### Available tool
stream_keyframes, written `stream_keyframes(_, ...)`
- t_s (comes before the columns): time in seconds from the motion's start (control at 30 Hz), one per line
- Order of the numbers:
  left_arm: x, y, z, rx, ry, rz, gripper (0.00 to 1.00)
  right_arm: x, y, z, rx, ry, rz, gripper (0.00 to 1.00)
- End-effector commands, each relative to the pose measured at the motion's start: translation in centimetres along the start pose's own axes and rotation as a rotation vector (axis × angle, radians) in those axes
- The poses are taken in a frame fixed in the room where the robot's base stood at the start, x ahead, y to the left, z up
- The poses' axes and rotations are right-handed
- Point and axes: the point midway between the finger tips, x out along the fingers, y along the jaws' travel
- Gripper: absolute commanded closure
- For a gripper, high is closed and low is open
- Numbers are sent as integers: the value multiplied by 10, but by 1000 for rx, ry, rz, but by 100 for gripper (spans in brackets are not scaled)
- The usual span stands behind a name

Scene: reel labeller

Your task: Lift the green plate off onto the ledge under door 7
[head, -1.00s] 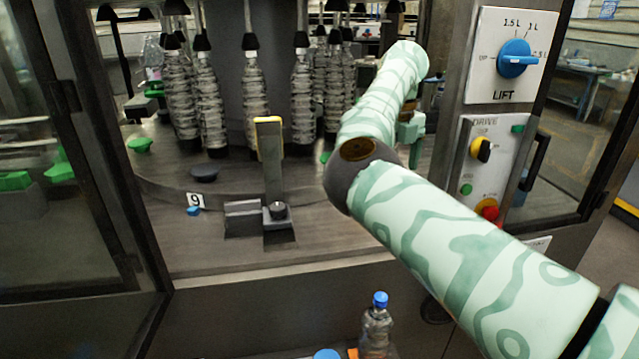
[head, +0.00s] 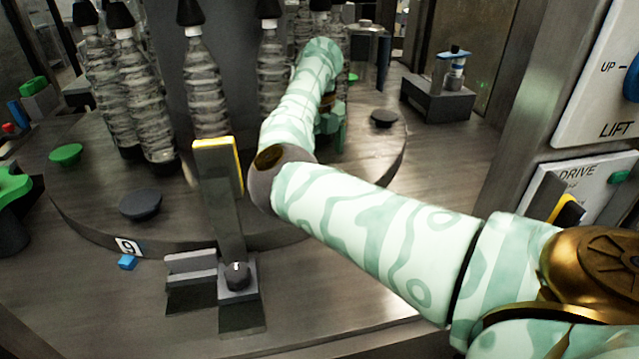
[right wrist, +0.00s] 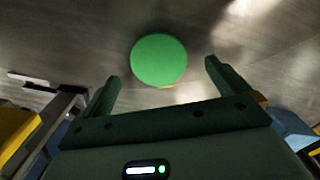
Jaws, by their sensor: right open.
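In the right wrist view a round green plate (right wrist: 159,60) lies on a grey surface, ahead of and between the two fingers of my right gripper (right wrist: 162,72). The fingers are apart and hold nothing. In the head view my right gripper (head: 330,125) is over the turntable, partly hidden by my arm. A bit of green (head: 352,77) shows just beyond it; I cannot tell if it is the same plate. Another green plate (head: 66,154) sits on the turntable's left. No door marked 7 and no ledge under it can be made out. My left gripper is out of view.
An upright post with a yellow edge (head: 219,185) stands in front, near a label 9 (head: 128,246). The control panel (head: 590,85) is at right.

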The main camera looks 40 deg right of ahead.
Motion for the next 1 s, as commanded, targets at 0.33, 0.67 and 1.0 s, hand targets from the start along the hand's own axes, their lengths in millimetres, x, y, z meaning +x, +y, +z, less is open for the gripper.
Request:
stream_keyframes(0.33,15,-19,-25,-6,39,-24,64,48,1,-3,1,3,-1,0)
stream_keyframes(0.67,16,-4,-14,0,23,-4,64,55,1,-3,1,-1,0,0)
stream_keyframes(1.0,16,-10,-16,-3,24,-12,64,55,1,-3,1,-1,0,47)
